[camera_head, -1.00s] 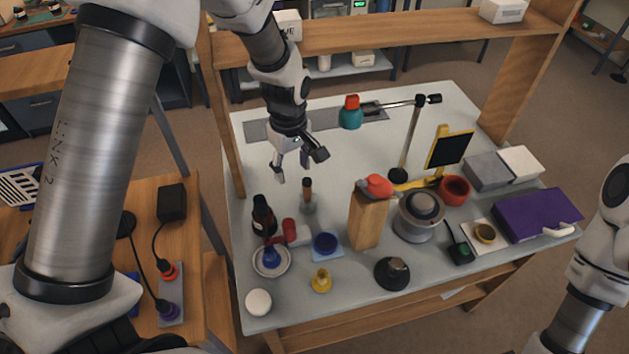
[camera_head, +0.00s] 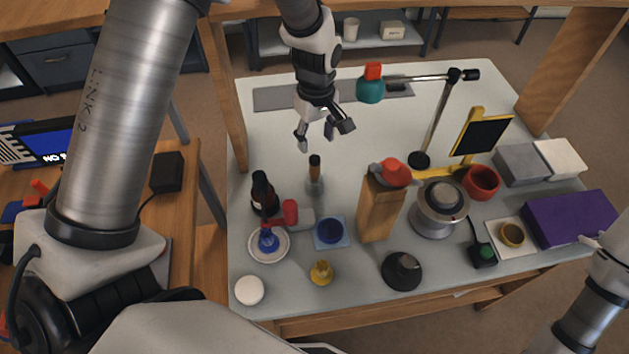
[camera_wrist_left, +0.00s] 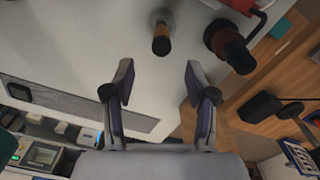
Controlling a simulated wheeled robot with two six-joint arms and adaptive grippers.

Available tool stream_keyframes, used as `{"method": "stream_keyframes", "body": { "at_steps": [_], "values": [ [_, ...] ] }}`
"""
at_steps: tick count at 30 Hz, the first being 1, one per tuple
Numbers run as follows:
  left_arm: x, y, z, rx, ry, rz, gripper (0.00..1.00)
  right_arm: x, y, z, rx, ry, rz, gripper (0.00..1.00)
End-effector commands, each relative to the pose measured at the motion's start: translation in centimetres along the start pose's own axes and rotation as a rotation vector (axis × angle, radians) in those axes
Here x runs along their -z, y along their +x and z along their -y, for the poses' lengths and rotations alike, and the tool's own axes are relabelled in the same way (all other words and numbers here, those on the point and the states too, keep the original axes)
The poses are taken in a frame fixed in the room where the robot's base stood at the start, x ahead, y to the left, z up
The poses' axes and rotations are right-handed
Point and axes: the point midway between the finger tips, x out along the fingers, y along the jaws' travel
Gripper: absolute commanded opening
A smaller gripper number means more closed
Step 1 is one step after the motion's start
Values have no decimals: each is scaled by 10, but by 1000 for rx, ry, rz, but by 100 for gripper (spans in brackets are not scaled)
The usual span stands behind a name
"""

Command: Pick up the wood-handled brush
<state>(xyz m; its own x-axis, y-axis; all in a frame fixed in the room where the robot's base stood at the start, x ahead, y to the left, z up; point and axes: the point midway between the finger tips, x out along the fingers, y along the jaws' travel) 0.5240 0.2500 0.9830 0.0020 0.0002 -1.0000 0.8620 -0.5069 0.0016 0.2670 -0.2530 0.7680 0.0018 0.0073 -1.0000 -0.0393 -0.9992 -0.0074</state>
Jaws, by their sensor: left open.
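The wood-handled brush (camera_head: 315,168) stands upright on the table at left of centre, its brown handle up and its lower end in a pale, clear-looking holder. It also shows at the top of the left wrist view (camera_wrist_left: 161,40). My left gripper (camera_head: 317,142) is open and empty, with its fingers just above and behind the handle in the head view. In the left wrist view the open fingers (camera_wrist_left: 158,80) are apart, with the handle ahead of the gap and not between them. My right gripper is out of view; only part of that arm shows at the right edge.
A blue dish (camera_head: 330,231) and a wooden block (camera_head: 379,208) stand nearer. A lamp-like stand (camera_head: 437,120) rises to the right. The table behind the brush is largely clear.

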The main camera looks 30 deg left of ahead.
Motion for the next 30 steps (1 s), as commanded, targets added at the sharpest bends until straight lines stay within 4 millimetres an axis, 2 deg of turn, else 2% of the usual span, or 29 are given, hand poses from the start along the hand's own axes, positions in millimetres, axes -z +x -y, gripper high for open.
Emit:
{"method": "stream_keyframes", "body": {
  "at_steps": [1, 2, 6, 14, 21, 28, 29, 30],
  "values": [
    [0, 19, 0, 0, 0, 0, 56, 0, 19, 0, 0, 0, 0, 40],
    [0, 25, 0, 0, 0, 0, 56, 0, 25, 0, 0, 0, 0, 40],
    [0, 39, 0, 0, 0, 0, 56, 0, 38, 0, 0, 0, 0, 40],
    [-1, 66, 2, 3, 0, 2, 56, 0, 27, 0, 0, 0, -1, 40],
    [-2, 107, 5, 3, 0, 2, 56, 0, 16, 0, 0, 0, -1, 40],
    [-2, 113, 4, -1, 0, 0, 56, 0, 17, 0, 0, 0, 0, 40],
    [-2, 113, 4, -1, 0, 0, 53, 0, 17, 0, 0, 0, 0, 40],
    [-2, 113, 4, -1, 0, 0, 39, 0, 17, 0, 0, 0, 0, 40]
  ]
}}
